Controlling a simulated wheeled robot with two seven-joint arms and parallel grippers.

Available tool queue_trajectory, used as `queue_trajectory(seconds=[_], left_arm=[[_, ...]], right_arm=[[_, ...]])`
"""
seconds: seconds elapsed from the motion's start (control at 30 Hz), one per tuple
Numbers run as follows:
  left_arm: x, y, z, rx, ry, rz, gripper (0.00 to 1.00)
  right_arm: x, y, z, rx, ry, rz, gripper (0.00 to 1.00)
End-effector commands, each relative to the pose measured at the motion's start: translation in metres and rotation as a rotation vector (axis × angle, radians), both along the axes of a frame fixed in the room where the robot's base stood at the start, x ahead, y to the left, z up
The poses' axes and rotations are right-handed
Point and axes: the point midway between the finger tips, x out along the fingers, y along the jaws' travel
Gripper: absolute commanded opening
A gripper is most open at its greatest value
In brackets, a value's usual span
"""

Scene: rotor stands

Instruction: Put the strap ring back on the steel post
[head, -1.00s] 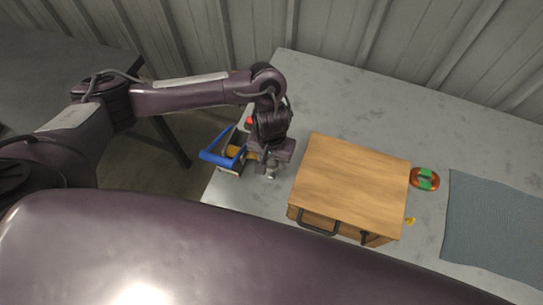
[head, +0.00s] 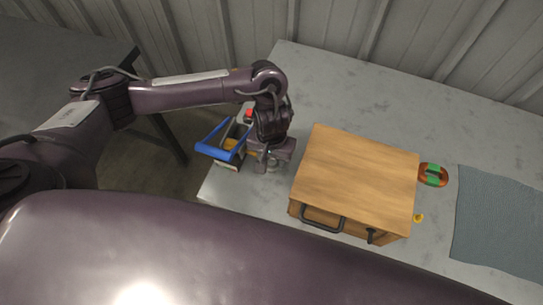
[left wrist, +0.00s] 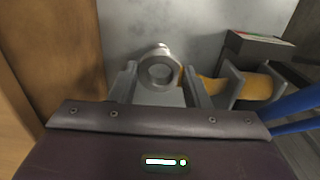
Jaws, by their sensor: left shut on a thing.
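My left gripper (head: 267,163) is low over the left end of the grey table, beside the blue-handled stand. In the left wrist view its two fingers (left wrist: 160,85) are on either side of a grey metal strap ring (left wrist: 160,68), and they are shut on it. A yellow strap (left wrist: 208,86) runs right from the ring toward the stand. In the head view the gripper mostly hides the ring. I cannot clearly tell the steel post from the ring or whether the ring is around it. My right gripper is not in view.
The stand's blue handle (head: 222,140) rises left of the gripper. A wooden box (head: 358,175) with dark handles stands close on the right. Beyond it are a brown-and-green object (head: 433,174), a small yellow piece (head: 419,217) and a blue-grey mat (head: 500,225). The table behind the box is clear.

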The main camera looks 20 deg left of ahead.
Motion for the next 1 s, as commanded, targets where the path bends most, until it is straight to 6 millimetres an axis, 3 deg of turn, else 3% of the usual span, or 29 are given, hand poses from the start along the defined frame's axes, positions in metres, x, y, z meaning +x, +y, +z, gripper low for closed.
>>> queue_trajectory(seconds=[1.0], left_arm=[[0.000, 0.000, -0.013, 0.001, 0.000, 0.001, 0.23]], right_arm=[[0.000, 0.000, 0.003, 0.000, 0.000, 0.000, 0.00]])
